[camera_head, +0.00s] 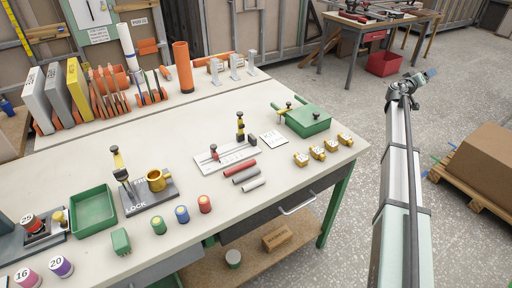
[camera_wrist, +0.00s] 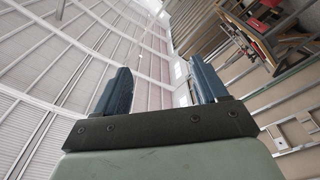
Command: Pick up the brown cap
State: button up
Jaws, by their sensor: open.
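No cap is plainly brown. The closest match is a reddish-brown cylinder (camera_head: 204,204) with a pale top, standing upright near the table's front edge. A blue cylinder (camera_head: 182,214) and a green cylinder (camera_head: 159,223) of like shape stand to its left in a row. My gripper (camera_head: 430,72) is raised off the table's right side, far from these cylinders. In the wrist view my gripper (camera_wrist: 157,82) has its two blue fingers apart with nothing between them. The wrist view shows ceiling and walls, not the cylinders.
Red and grey rods (camera_head: 245,174), yellow blocks (camera_head: 317,153) and a green box (camera_head: 307,121) lie right.

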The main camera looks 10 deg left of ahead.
jog(key=w+a+r+t+y, duration=0.1)
jog(key=a+r, duration=0.2)
jog(key=a, duration=0.3)
jog(key=w+a+r, duration=0.1)
jog(key=a+r, duration=0.2)
jog(key=a, duration=0.2)
jog(key=s+a+f+y, duration=0.2)
jog(key=a+y, duration=0.1)
jog(key=a, duration=2)
jog(key=s+a+f+n+g+y, duration=0.1)
jog(key=s+a+n+y, duration=0.15)
jog(key=s+a, duration=0.75)
jog(key=s+a+f+n+g+y, duration=0.1)
jog(key=s+a+f+y, duration=0.15)
jog(key=a, duration=1.45)
jog(key=s+a+f+n+g+y, duration=0.1)
jog(key=s+a+n+g+y, duration=0.15)
jog(key=s+a, duration=0.8)
jog(key=n+g+y, duration=0.5)
jog(key=n+g, duration=0.6)
send_over(28, 219)
jog(key=d, duration=0.5)
notch_tip(28, 219, down, 3)
jog(key=shift+y, duration=0.25)
jog(key=x, duration=1.3)
jog(key=shift+w+a, duration=0.1)
jog(key=shift+w, duration=0.05)
jog(key=c, duration=1.2)
